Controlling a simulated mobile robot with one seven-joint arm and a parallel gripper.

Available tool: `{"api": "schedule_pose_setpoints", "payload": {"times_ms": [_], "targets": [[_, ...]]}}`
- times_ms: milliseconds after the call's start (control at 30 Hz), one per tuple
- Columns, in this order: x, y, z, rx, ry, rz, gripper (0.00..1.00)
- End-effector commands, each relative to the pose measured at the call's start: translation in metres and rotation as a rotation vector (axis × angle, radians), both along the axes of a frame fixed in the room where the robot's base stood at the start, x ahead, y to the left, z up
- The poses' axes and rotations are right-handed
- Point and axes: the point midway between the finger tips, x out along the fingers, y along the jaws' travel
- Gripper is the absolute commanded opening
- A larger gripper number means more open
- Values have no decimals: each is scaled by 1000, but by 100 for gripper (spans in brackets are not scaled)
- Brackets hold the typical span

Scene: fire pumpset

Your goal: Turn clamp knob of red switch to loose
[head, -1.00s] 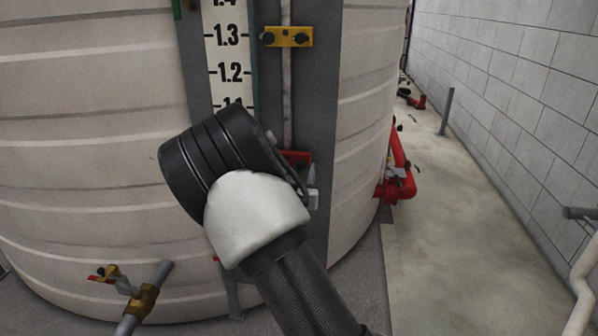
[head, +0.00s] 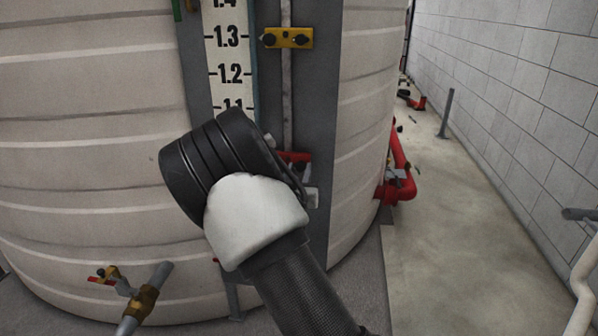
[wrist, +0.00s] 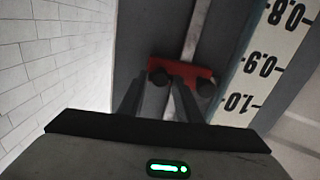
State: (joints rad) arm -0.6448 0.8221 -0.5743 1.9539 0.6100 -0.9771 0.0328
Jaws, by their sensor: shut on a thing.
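The red switch (wrist: 181,70) is a small red block on a vertical pipe against a dark grey strip. It carries two dark round knobs, a left knob (wrist: 158,77) and a right knob (wrist: 206,87) in the wrist view. My gripper (wrist: 160,80) reaches up to the block and its two fingers are shut on the left knob, one on each side. The right knob is outside the fingers, close to the right one. In the head view the red switch (head: 294,156) shows only in part behind my wrist, and the knobs are hidden there.
A yellow switch (head: 287,38) with two black knobs sits higher on the same pipe. A white number scale (head: 229,60) runs beside it on the ribbed tank (head: 90,150). A red pipe (head: 399,170) and a block wall (head: 520,90) stand to the right.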

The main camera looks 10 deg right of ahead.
Motion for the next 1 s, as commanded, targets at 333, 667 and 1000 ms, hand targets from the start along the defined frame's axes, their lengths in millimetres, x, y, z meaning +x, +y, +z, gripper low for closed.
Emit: {"api": "schedule_pose_setpoints", "payload": {"times_ms": [333, 667, 1000], "targets": [[0, 1, 0, -251, 83, 1, 9], [0, 2, 0, -552, 179, 1, 9], [1, 3, -1, -859, 280, 1, 9]]}}
